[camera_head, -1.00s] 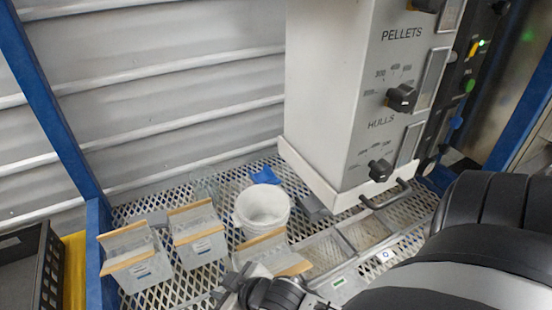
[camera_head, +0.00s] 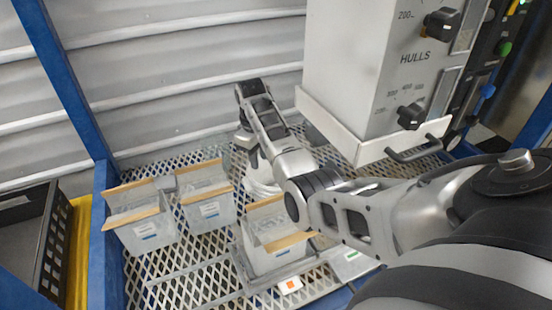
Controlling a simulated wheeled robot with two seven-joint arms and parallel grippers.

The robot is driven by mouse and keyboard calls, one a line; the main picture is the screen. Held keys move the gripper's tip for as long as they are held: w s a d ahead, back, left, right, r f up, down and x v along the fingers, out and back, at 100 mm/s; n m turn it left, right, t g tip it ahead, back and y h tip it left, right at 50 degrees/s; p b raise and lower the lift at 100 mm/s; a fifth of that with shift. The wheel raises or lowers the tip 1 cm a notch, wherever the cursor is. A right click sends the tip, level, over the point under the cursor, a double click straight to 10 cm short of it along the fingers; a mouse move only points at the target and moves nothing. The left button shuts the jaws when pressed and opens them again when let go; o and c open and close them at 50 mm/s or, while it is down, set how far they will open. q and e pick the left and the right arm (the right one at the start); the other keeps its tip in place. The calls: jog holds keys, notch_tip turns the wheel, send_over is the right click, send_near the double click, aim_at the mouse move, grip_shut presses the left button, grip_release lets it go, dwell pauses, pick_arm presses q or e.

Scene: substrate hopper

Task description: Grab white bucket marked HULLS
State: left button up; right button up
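The white bucket (camera_head: 262,187) stands on the mesh grating behind the clear bins. My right arm crosses in front of it and hides most of it; no marking on it can be read. My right gripper (camera_head: 246,138) is at the far end of that arm, beyond the bent wrist, close to the bucket's upper left side. Its fingers are small and partly hidden, so I cannot tell whether they are open, or touching the bucket. My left gripper is not in view.
Clear bins with tan edges stand to the left (camera_head: 142,222), at the back (camera_head: 208,205) and in front (camera_head: 270,250). The grey dispenser (camera_head: 345,75) with HULLS lettering and knobs overhangs at the right. A black crate (camera_head: 45,250) is at far left.

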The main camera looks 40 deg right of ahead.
jog(key=b, duration=0.2)
send_over(263, 196)
notch_tip(263, 196, down, 9)
jog(key=shift+w+r, duration=0.1)
jog(key=shift+r, duration=0.1)
notch_tip(263, 196, down, 4)
jog(key=shift+f+b, duration=0.2)
jog(key=shift+b, duration=0.75)
jog(key=shift+f, duration=0.4)
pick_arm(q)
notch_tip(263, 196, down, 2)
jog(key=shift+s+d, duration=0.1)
pick_arm(e)
grip_shut()
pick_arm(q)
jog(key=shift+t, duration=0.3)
